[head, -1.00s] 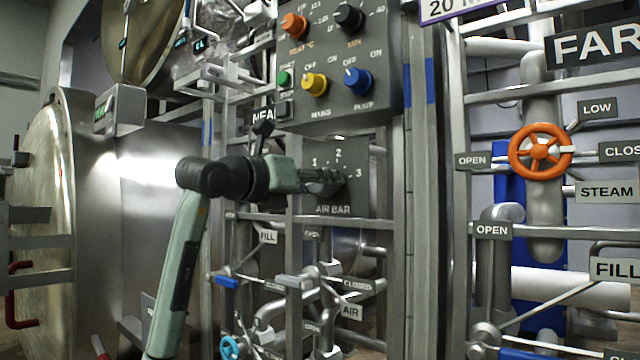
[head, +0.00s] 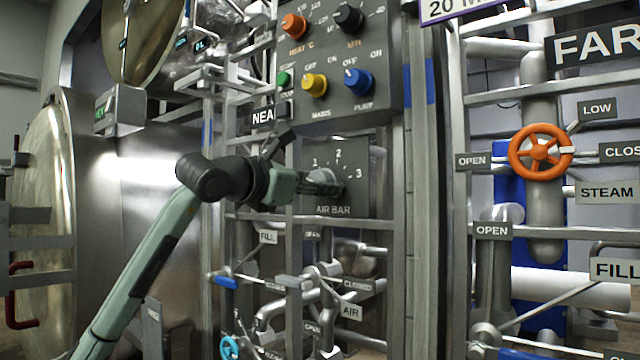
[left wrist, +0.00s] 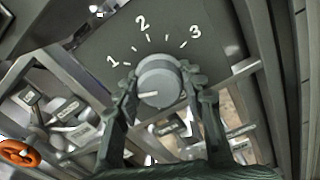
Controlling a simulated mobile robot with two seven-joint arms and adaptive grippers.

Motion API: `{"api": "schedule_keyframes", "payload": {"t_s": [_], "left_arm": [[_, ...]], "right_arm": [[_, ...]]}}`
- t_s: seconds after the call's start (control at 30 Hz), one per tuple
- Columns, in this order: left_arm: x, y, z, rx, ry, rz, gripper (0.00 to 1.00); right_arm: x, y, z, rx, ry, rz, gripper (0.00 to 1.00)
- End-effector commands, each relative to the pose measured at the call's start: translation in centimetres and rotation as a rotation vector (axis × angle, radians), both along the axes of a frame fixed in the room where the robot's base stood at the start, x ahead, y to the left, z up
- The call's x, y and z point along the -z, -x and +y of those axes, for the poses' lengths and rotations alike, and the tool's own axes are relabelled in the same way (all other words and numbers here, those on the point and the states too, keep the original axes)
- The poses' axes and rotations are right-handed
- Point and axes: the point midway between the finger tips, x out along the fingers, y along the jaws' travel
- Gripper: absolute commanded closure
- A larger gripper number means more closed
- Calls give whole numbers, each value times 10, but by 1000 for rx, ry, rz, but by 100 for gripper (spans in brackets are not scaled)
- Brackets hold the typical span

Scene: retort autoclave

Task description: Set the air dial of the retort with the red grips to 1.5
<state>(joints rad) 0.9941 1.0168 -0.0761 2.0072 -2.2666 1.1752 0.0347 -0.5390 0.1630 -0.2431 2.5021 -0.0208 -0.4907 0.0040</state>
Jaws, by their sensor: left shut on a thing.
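The air dial (left wrist: 160,82) is a round grey knob with a white pointer line, on a dark plate (head: 352,204) marked 1, 2, 3 and AIR BAR. In the left wrist view its line points left and slightly down, short of the 1 mark. My left gripper (head: 318,187) is shut on the knob, one finger on each side, and partly hides it in the head view. Red grips (head: 22,308) show on the retort (head: 85,200) at the left. My right gripper is not in view.
Above the plate is a control panel (head: 330,105) with orange, black, yellow and blue knobs and a green button. Rails and pipes (head: 300,222) run close below. A steel post (head: 418,220) stands to the right, with an orange valve wheel (head: 540,152) beyond it.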

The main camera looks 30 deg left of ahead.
Motion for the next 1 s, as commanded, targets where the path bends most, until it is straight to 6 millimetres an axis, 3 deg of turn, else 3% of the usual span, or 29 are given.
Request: {"api": "schedule_keyframes", "payload": {"t_s": [0.37,0.6,1.0], "left_arm": [[0,0,1,-1,-359,-24,90],[0,0,1,0,-579,-42,90],[-1,0,1,0,-845,-64,90]], "right_arm": [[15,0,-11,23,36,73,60],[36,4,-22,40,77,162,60],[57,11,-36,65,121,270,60]]}}
